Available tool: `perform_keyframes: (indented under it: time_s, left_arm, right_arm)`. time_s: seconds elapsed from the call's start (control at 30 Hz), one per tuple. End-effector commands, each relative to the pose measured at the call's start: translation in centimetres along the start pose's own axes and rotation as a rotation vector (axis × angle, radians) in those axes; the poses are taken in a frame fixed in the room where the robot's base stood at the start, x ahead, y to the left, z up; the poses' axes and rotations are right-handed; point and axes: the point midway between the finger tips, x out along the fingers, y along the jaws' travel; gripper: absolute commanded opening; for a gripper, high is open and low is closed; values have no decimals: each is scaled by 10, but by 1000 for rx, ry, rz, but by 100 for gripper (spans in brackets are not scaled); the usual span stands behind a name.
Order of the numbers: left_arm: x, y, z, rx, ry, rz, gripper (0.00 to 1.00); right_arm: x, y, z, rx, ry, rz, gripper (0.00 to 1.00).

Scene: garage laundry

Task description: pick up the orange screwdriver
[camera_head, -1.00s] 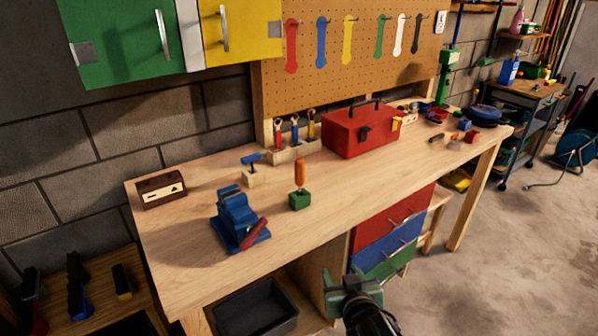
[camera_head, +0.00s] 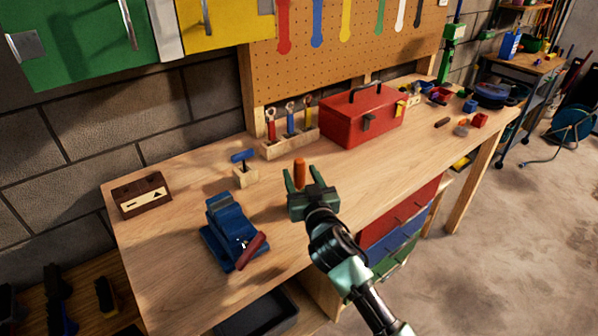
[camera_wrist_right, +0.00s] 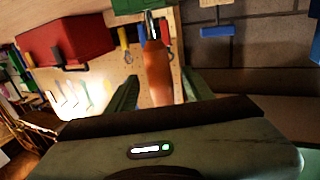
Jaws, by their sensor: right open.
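The orange screwdriver (camera_head: 299,172) stands upright with its handle up, on the workbench's middle. My right gripper (camera_head: 301,178) is open, its two fingers pointing toward it from the front. The gripper hides the screwdriver's lower part and its green holder in the head view. In the right wrist view the orange handle (camera_wrist_right: 157,73) shows between the two spread fingers of the gripper (camera_wrist_right: 154,90), with its metal shaft toward a green block (camera_wrist_right: 135,5). I cannot tell whether a finger touches the handle. My left gripper is not in view.
A blue vise (camera_head: 233,230) stands on the workbench (camera_head: 180,245) left of the gripper. A wooden block with a blue-handled tool (camera_head: 244,170), a rack of tools (camera_head: 289,140) and a red toolbox (camera_head: 362,115) stand behind. Bare bench lies to the right.

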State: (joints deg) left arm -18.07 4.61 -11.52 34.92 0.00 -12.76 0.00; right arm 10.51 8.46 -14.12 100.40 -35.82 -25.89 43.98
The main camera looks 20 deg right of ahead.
Motion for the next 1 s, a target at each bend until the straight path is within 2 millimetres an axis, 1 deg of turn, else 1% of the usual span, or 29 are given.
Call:
perform_keyframes:
  time_s: [0.03,0.1,0.17,0.23,0.4,0.53,0.57,0.6,0.67,0.7,0.73,0.87,1.0]
  left_arm:
    - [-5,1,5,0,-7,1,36]
    - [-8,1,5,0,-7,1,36]
    - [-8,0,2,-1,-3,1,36]
    - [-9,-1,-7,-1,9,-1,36]
    - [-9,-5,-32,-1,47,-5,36]
    - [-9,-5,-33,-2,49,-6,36]
    - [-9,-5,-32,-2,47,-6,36]
    - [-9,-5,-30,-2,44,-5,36]
    - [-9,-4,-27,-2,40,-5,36]
    - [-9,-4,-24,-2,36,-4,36]
    - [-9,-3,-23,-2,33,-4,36]
    - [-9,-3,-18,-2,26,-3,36]
    - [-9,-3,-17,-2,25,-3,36]
  right_arm:
    - [9,0,-2,-2,-1,1,51]
    - [19,-1,-1,-2,0,1,51]
    - [28,-1,0,-1,-1,1,51]
    - [35,-1,1,-1,-1,1,51]
    - [39,-1,2,0,-1,0,51]
    - [39,-1,2,0,-1,0,51]
    - [39,-1,2,0,-1,0,43]
    - [39,-1,2,0,-1,1,32]
    - [39,-1,2,0,-1,1,15]
    - [39,-1,2,0,-1,1,4]
    - [39,-1,2,0,-1,1,0]
    - [39,-1,2,0,0,0,0]
    - [39,-1,1,0,0,1,0]
